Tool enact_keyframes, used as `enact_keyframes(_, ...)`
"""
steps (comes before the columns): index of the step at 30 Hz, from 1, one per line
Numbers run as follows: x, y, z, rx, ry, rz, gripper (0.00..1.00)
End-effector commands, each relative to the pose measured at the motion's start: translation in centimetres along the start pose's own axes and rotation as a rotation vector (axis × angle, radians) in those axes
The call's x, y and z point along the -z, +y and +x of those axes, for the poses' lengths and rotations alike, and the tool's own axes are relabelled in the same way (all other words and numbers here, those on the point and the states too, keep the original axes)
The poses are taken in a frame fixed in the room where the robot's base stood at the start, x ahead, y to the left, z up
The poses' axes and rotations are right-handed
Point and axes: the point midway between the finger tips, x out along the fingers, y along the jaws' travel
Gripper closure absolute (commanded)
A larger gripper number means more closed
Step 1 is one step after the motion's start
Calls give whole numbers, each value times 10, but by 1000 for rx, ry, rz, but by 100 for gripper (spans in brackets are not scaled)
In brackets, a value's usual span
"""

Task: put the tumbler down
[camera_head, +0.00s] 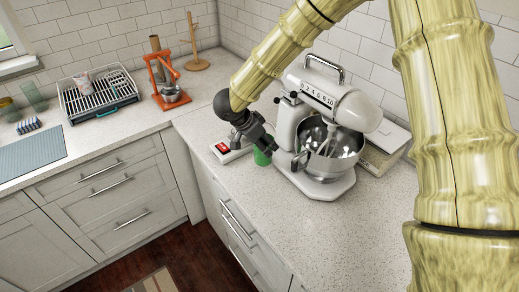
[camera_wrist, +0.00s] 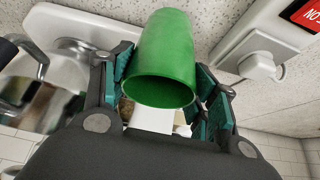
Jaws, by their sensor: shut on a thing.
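The tumbler is a green cup (camera_wrist: 163,52). In the wrist view it sits between the two teal finger pads of my gripper (camera_wrist: 165,95), which is shut on it. Its open rim faces the camera. In the head view a small part of the tumbler (camera_head: 262,157) shows beneath my gripper (camera_head: 254,140), close to the counter, left of the mixer. Whether its base touches the counter cannot be told, as my gripper hides most of it.
A white stand mixer (camera_head: 345,110) with a steel bowl (camera_head: 345,160) stands just right of my gripper. A white device with a red display (camera_head: 226,147) is just left. The counter (camera_head: 275,215) in front is clear. A dish rack (camera_head: 95,97) and orange juicer (camera_head: 165,75) stand farther left.

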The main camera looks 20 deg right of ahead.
Motion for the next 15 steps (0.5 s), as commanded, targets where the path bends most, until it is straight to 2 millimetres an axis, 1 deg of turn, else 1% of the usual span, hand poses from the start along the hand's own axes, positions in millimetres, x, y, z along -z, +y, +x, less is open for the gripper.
enact_keyframes(3, -10, 2, 12, -4, -1, -6, 65)
enact_keyframes(7, -17, 1, 24, -2, 0, -5, 65)
enact_keyframes(15, -18, 1, 28, -1, -1, -2, 65)
